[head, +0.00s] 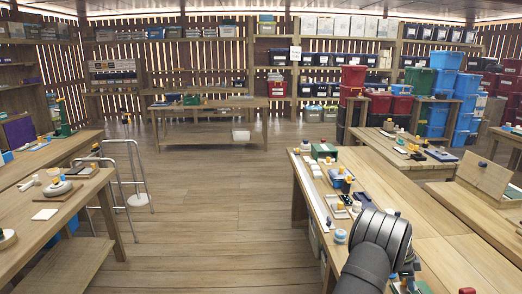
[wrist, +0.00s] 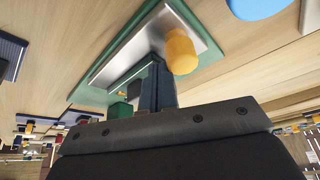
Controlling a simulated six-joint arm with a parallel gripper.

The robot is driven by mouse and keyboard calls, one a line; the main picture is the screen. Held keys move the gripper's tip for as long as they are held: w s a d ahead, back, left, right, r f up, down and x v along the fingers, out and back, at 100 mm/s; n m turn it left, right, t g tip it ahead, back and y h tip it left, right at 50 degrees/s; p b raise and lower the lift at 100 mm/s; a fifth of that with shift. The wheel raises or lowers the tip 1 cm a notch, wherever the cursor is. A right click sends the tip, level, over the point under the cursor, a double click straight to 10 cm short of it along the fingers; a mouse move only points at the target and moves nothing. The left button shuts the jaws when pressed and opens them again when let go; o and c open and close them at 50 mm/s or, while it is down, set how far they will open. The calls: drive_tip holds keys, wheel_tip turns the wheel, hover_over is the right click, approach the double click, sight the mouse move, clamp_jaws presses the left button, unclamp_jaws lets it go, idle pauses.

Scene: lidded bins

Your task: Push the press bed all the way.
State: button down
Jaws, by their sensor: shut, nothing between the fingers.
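A device with a green base (wrist: 188,12) and a silver plate (wrist: 140,45) lies on the wooden bench in the wrist view. An orange-yellow knob (wrist: 181,52) stands on it. It may be the press, but I cannot tell which part is the press bed. My gripper (wrist: 155,66) is shut and empty, with its fingers beside the knob and over the plate. I cannot tell whether they touch it. In the head view, my dark wrist reaches over the right bench (head: 440,235) and hides the fingers and what lies beyond.
A blue round object (wrist: 258,6) is near the device. Several small items lie along the bench's left edge, including a green box (head: 323,151) and a blue-and-orange piece (head: 340,179). The bench's nearer right part is mostly bare. Blue bins (head: 440,90) stand behind.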

drive_tip(key=shift+s, duration=0.75)
wheel_tip(320, 180, up, 7)
idle(0.5)
wheel_tip(320, 180, down, 7)
drive_tip(key=shift+f, duration=0.1)
drive_tip(key=shift+w, duration=0.2)
idle(0.5)
drive_tip(key=shift+r, duration=0.2)
